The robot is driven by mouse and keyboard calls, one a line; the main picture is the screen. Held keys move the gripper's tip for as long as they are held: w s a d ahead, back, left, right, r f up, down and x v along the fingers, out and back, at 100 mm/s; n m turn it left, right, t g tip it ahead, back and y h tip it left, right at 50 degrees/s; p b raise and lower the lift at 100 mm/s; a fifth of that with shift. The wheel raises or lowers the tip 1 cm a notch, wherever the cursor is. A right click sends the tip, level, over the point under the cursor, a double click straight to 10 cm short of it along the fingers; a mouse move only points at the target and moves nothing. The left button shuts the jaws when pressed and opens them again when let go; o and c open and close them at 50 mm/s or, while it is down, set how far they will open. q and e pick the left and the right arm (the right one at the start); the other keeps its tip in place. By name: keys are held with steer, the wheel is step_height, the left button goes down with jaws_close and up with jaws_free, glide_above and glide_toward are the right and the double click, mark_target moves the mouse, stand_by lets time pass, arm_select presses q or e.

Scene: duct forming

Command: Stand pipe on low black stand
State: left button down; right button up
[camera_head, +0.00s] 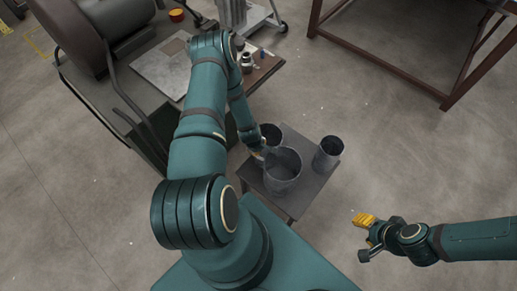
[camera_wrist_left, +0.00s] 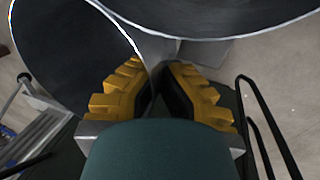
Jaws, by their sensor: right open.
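The low black stand (camera_head: 304,197) is at the middle of the head view. A wide grey pipe (camera_head: 284,183) stands upright on it, open end up. A narrower pipe (camera_head: 330,162) stands at its right. A dark pipe (camera_head: 271,132) is at the far left edge, partly behind the wide one; its base is hidden. My left gripper (camera_head: 263,153) is beside these two pipes. In the left wrist view its yellow fingers (camera_wrist_left: 156,88) close around the wall of the dark pipe (camera_wrist_left: 65,55), beside the wide pipe's rim (camera_wrist_left: 215,37). My right gripper (camera_head: 366,221) is open and empty, right of the stand.
A workbench (camera_head: 165,70) with a metal plate and small items stands at the upper left, with a black tubular frame and a large drum. A brown steel frame (camera_head: 385,72) is at the upper right.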

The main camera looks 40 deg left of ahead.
arm_select(q)
steer(key=c, duration=1.1)
jaws_free()
steer(key=shift+f, duration=0.1)
steer(key=shift+c, duration=0.2)
steer(key=shift+r, duration=0.3)
steer(key=p+v, duration=0.3)
steer(key=v, duration=0.9)
steer(key=s+d+r+m+h, duration=0.1)
steer(key=d+r+m, duration=0.3)
steer(key=d, duration=0.5)
steer(key=s+d+r+m+g+h, duration=0.1)
steer(key=d+r+m, duration=0.3)
steer(key=d+m, duration=0.3)
steer(key=s+d+r+m+h, duration=0.1)
steer(key=d+r+m, duration=0.3)
steer(key=d, duration=0.7)
steer(key=shift+s+m+h, duration=0.25)
steer(key=shift+m+h, duration=0.25)
steer(key=shift+m, duration=0.5)
